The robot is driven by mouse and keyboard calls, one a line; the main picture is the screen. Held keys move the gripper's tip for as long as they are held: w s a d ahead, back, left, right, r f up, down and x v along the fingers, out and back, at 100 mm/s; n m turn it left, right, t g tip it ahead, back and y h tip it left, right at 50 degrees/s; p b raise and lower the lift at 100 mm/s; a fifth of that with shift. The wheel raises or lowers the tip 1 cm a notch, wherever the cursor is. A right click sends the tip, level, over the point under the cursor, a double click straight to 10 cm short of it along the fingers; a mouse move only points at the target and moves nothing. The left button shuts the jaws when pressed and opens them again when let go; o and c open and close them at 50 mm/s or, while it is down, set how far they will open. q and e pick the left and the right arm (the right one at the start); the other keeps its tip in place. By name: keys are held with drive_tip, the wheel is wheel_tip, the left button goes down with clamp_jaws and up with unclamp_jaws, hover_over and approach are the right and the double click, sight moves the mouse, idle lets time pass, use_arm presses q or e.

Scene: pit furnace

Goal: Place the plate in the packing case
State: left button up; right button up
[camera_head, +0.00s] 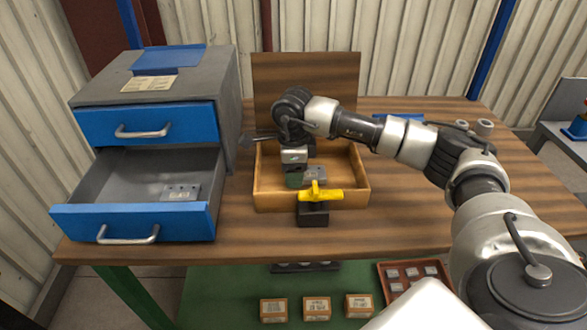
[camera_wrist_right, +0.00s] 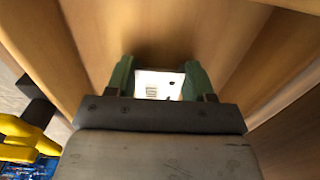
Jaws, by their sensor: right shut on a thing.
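The packing case (camera_head: 268,196) is an open wooden box on the bench, with its lid (camera_head: 305,75) raised at the back. My right gripper (camera_head: 297,183) points down inside the case. In the right wrist view its two green fingers (camera_wrist_right: 158,84) are shut on the plate (camera_wrist_right: 152,85), a small pale plate with a dark hole and markings. The plate also shows in the head view (camera_head: 316,175) as a grey piece beside the fingers, low within the case walls. I cannot tell whether it touches the floor. My left gripper is out of view.
A grey cabinet (camera_head: 225,90) stands left, its lower blue drawer (camera_head: 135,222) pulled open with a similar grey plate (camera_head: 180,192) in it. A yellow-handled black tool (camera_head: 314,212) stands at the case's front wall. Small boxes (camera_head: 316,308) sit below. The bench's right side is mostly clear.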

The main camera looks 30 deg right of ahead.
drive_tip(key=o, duration=0.6)
drive_tip(key=shift+f, duration=0.15)
drive_tip(key=o, duration=0.4)
wheel_tip(320, 180, up, 12)
drive_tip(key=shift+r, duration=0.25)
